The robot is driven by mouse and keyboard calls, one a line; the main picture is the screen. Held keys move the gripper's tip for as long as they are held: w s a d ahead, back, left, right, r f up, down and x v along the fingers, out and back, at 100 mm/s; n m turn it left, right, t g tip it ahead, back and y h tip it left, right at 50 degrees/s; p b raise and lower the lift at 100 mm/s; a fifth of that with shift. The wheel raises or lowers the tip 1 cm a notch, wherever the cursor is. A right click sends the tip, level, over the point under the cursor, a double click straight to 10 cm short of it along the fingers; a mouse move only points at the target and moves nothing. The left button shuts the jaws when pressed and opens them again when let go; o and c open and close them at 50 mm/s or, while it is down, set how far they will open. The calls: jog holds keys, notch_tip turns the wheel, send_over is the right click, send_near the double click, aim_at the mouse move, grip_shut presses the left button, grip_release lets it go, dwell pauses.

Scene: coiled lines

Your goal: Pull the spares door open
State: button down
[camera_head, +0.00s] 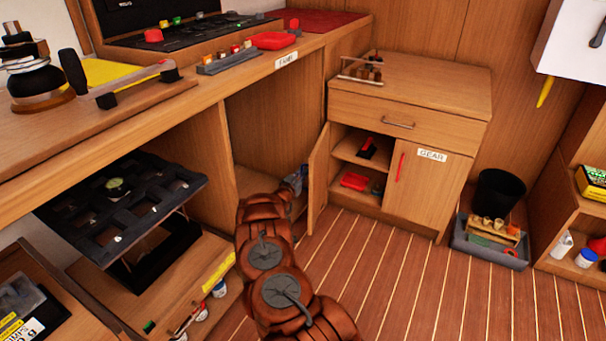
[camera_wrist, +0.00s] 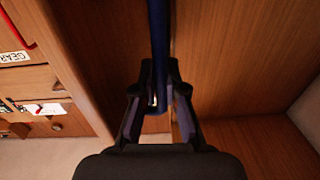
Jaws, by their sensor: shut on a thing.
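A wooden door panel (camera_head: 318,178) stands swung out from the left side of the gear cabinet, seen nearly edge-on in the head view; I take it for the spares door, but no spares label shows. The shelves behind it are exposed. My gripper (camera_wrist: 158,103) is shut on a blue upright handle (camera_wrist: 158,40), with one finger on each side, in the wrist view. In the head view my gripper (camera_head: 297,181) is small and partly hidden by my arm, left of the door panel; the handle does not show clearly there.
The gear door (camera_head: 416,186), with a red handle, is shut. A counter (camera_head: 225,72) and open cubbies lie left. A grey tray (camera_head: 488,250) and black bin (camera_head: 499,192) stand right. The plank floor (camera_head: 400,285) in front is clear.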

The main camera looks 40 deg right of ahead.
jog(key=c, duration=1.5)
grip_release()
jog(key=shift+a, duration=0.1)
jog(key=shift+v, duration=5.95)
